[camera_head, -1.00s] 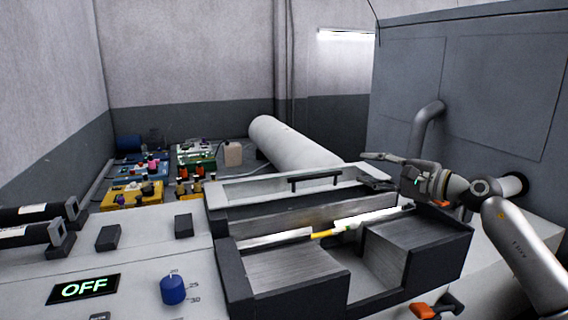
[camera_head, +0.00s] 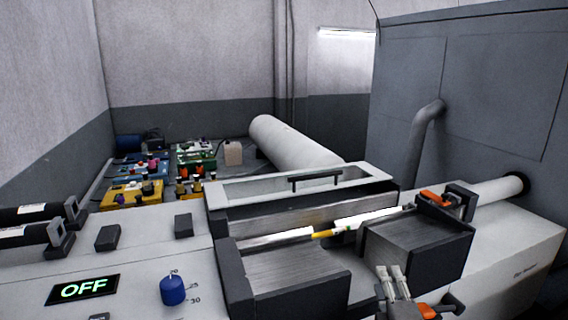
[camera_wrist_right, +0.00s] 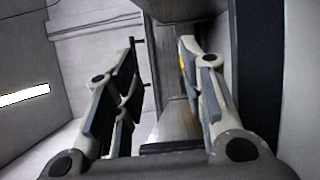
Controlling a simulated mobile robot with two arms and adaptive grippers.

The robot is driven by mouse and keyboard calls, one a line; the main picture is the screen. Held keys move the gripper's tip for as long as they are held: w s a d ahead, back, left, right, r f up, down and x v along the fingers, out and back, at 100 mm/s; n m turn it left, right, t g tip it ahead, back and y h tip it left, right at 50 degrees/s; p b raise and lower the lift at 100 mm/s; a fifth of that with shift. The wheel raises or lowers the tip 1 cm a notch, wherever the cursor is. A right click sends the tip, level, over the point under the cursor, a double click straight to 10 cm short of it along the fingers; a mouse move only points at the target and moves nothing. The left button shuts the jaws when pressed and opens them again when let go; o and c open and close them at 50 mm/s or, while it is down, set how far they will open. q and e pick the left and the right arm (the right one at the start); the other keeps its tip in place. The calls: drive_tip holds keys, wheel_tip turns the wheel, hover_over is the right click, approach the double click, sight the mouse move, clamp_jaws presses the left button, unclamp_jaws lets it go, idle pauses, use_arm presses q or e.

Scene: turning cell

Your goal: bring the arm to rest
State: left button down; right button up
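My right gripper (camera_head: 388,271) shows low in the head view, in front of the machine's right-hand block, with its pale fingers pointing up. In the right wrist view (camera_wrist_right: 160,60) its fingers stand apart with nothing between them, so it is open and empty. Most of my right arm lies outside the head view. My left gripper is in neither view.
The machine has a long-handled lid (camera_head: 300,183), a yellow-tipped bar (camera_head: 322,234), a dark block (camera_head: 415,245) and an orange lever (camera_head: 436,199). A display (camera_head: 84,289) reads OFF beside a blue knob (camera_head: 173,290).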

drive_tip(key=s+d+f+m+g+h, duration=0.1)
drive_tip(key=s+f+m+g, duration=0.5)
drive_tip(key=s+f, duration=0.4)
drive_tip(key=s+a+f+m+g+y, duration=0.15)
drive_tip(key=s+f+m+g, duration=0.35)
drive_tip(key=s, duration=0.7)
drive_tip(key=s+a+f+m+g+y, duration=0.15)
drive_tip(key=s+f+m+g, duration=0.35)
drive_tip(key=s, duration=0.7)
wheel_tip(320, 180, down, 34)
drive_tip(key=s+b, duration=0.1)
drive_tip(key=b, duration=0.5)
drive_tip(key=s+d+f+b, duration=0.1)
drive_tip(key=s+f+b, duration=0.1)
drive_tip(key=s+f, duration=0.6)
drive_tip(key=s+d+f+g+b, duration=0.1)
drive_tip(key=s+f+b, duration=0.1)
drive_tip(key=s+f, duration=0.6)
wheel_tip(320, 180, down, 4)
drive_tip(key=shift+s+d+r+h, duration=0.15)
drive_tip(key=shift+s+d+h, duration=0.15)
drive_tip(key=shift+h, duration=0.1)
